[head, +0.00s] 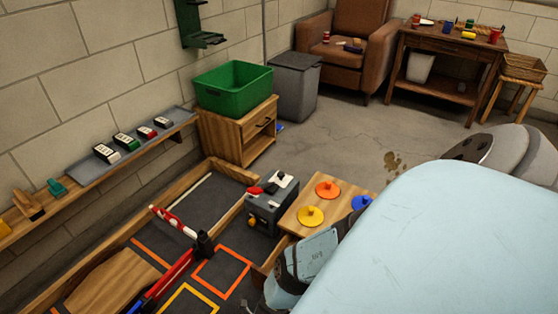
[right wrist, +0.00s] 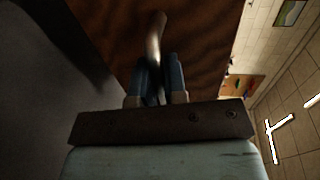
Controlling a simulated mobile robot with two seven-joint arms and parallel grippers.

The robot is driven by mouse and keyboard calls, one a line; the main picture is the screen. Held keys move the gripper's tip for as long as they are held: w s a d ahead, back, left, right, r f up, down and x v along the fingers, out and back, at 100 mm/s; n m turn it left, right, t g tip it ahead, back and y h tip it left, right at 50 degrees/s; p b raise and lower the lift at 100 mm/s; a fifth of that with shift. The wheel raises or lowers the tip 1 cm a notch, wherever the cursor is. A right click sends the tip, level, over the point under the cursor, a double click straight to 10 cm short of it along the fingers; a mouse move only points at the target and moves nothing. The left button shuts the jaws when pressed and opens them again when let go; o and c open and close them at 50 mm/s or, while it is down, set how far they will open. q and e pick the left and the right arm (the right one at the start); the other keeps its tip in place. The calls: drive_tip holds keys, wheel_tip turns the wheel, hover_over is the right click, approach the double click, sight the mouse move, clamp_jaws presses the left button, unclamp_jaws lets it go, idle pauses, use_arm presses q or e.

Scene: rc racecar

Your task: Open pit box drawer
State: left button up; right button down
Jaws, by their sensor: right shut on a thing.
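The wooden pit box (head: 338,207) stands low at the centre of the head view, with round knobbed discs on its top. Part of its near side is hidden behind my right arm. In the right wrist view, a brown wooden front (right wrist: 108,32) fills the upper middle and carries a curved metal handle (right wrist: 155,42). My right gripper (right wrist: 158,80) is shut on this handle, with its two blue fingers on either side of it. In the head view, my arm hides most of that gripper and the handle. My left gripper is not in view.
A grey box (head: 270,207) stands close left of the pit box. The wooden-edged track area has a red-and-white barrier (head: 174,221). A small cabinet (head: 240,132) carries a green crate (head: 233,88) behind. Open floor (head: 345,135) lies beyond.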

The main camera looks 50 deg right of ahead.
drive_tip(key=shift+w, duration=0.1)
drive_tip(key=c, duration=1.2)
unclamp_jaws()
drive_tip(key=shift+a, duration=0.2)
